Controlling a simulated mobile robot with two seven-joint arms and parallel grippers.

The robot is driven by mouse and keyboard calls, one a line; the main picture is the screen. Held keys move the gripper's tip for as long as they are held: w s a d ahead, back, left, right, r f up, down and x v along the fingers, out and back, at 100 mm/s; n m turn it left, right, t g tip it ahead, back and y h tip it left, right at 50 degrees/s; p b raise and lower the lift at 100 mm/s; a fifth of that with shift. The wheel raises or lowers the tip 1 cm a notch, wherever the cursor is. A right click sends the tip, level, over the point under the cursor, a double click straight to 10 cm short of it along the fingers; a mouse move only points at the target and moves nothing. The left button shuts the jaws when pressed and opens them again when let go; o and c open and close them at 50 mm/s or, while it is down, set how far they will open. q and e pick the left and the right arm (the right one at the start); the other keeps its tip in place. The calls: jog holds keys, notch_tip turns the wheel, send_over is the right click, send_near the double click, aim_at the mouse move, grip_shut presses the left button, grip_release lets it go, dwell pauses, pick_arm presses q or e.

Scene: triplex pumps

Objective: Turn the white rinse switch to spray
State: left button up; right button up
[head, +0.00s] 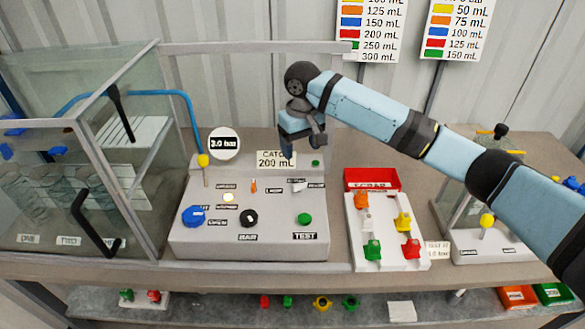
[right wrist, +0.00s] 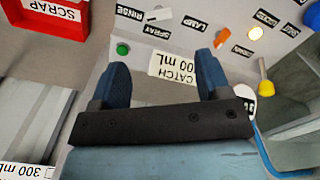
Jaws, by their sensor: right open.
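The white rinse switch (head: 299,187) is a small white lever at the right of the grey control panel (head: 190,245) in the head view. It also shows in the right wrist view (right wrist: 158,15), between the RINSE label (right wrist: 128,13) and the SPRAY label (right wrist: 157,31). I cannot tell its exact setting. My right gripper (head: 290,150) is open and empty, above the back of the panel and apart from the switch. In the right wrist view its two blue fingers (right wrist: 161,66) stand apart over the CATCH label (right wrist: 173,73). My left gripper is out of view.
An orange lamp switch (head: 254,187), green button (head: 305,218), black knob (head: 249,217), blue knob (head: 193,215) and yellow-tipped lever (head: 203,162) share the panel. A glass enclosure (head: 75,130) stands left. A red scrap tray (head: 372,179) and white valve rack (head: 390,262) stand right.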

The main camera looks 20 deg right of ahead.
aim_at(301, 184)
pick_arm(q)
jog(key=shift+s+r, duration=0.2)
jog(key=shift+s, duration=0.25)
pick_arm(e)
notch_tip(301, 184, down, 13)
jog(key=shift+s+d+r, duration=0.1)
jog(key=c, duration=0.9)
pick_arm(q)
jog(key=shift+p, duration=0.3)
pick_arm(e)
jog(key=shift+r, duration=0.1)
